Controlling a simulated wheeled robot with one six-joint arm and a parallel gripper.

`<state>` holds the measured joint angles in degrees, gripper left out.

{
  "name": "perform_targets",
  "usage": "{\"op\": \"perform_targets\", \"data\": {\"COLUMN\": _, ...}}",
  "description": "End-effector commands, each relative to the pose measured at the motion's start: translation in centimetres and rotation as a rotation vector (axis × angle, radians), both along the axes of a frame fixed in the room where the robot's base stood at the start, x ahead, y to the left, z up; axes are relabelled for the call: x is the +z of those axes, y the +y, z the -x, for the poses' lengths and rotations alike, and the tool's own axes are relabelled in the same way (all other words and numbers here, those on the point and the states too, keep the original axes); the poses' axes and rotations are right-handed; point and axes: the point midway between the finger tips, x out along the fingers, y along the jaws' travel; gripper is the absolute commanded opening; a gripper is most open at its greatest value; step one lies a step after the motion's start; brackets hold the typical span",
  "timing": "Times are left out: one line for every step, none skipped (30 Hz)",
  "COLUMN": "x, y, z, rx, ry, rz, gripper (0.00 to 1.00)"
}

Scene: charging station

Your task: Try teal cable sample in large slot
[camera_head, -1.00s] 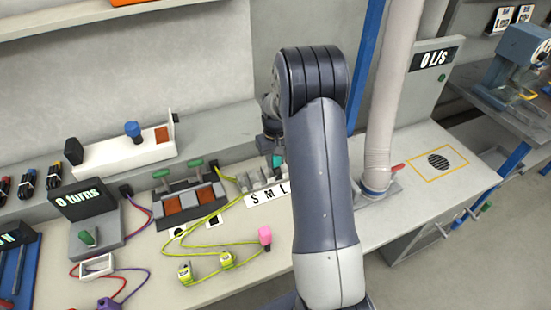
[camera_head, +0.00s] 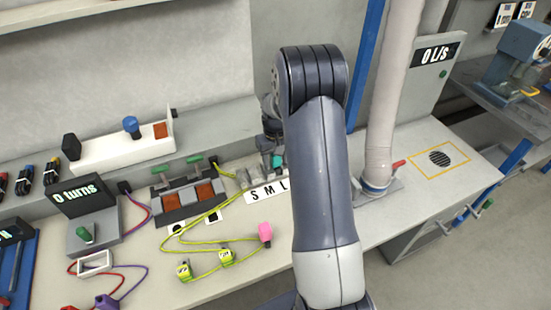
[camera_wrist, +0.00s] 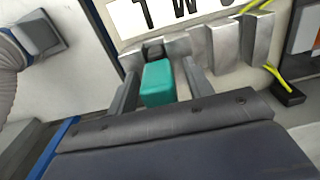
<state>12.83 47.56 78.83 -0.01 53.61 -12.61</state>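The teal cable sample (camera_wrist: 158,82) shows as a small block between the fingers of my gripper (camera_wrist: 160,84) in the wrist view. A gap shows on each side of the block, so the gripper looks open around it. The sample's far end meets a dark piece by the metal slot blocks (camera_wrist: 226,46); how deep it sits is hidden. It is at the L end of the row, by the S M L label (camera_head: 268,190). In the head view only a bit of teal (camera_head: 277,161) shows beside my arm, which hides much of the L end.
The bench front has some free room.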

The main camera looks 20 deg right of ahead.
Motion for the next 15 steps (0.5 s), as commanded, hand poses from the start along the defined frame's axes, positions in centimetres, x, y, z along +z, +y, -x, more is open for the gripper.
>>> {"op": "perform_targets", "data": {"x": 0.0, "y": 0.0, "z": 0.0, "rx": 0.000, "ry": 0.000, "rz": 0.000, "gripper": 0.52}}
{"op": "perform_targets", "data": {"x": 0.0, "y": 0.0, "z": 0.0, "rx": 0.000, "ry": 0.000, "rz": 0.000, "gripper": 0.52}}
{"op": "perform_targets", "data": {"x": 0.0, "y": 0.0, "z": 0.0, "rx": 0.000, "ry": 0.000, "rz": 0.000, "gripper": 0.52}}
{"op": "perform_targets", "data": {"x": 0.0, "y": 0.0, "z": 0.0, "rx": 0.000, "ry": 0.000, "rz": 0.000, "gripper": 0.52}}
{"op": "perform_targets", "data": {"x": 0.0, "y": 0.0, "z": 0.0, "rx": 0.000, "ry": 0.000, "rz": 0.000, "gripper": 0.52}}
{"op": "perform_targets", "data": {"x": 0.0, "y": 0.0, "z": 0.0, "rx": 0.000, "ry": 0.001, "rz": 0.000, "gripper": 0.52}}
{"op": "perform_targets", "data": {"x": 0.0, "y": 0.0, "z": 0.0, "rx": 0.000, "ry": 0.000, "rz": 0.000, "gripper": 0.52}}
{"op": "perform_targets", "data": {"x": 0.1, "y": 0.0, "z": 0.0, "rx": 0.000, "ry": 0.000, "rz": 0.000, "gripper": 0.52}}
{"op": "perform_targets", "data": {"x": 0.2, "y": 0.0, "z": 0.0, "rx": 0.000, "ry": -0.001, "rz": 0.000, "gripper": 0.52}}
{"op": "perform_targets", "data": {"x": 0.4, "y": 0.0, "z": 0.0, "rx": 0.000, "ry": -0.001, "rz": 0.000, "gripper": 0.52}}
{"op": "perform_targets", "data": {"x": 0.7, "y": 0.0, "z": 0.0, "rx": 0.000, "ry": -0.001, "rz": 0.000, "gripper": 0.52}}
{"op": "perform_targets", "data": {"x": 1.2, "y": 0.0, "z": -0.1, "rx": 0.000, "ry": -0.002, "rz": 0.000, "gripper": 0.52}}
{"op": "perform_targets", "data": {"x": 1.7, "y": 0.0, "z": -0.1, "rx": 0.000, "ry": -0.004, "rz": 0.001, "gripper": 0.52}}
{"op": "perform_targets", "data": {"x": 2.2, "y": 0.0, "z": -0.1, "rx": 0.000, "ry": -0.004, "rz": 0.001, "gripper": 0.52}}
{"op": "perform_targets", "data": {"x": 3.0, "y": 0.0, "z": -0.1, "rx": 0.000, "ry": -0.005, "rz": 0.001, "gripper": 0.52}}
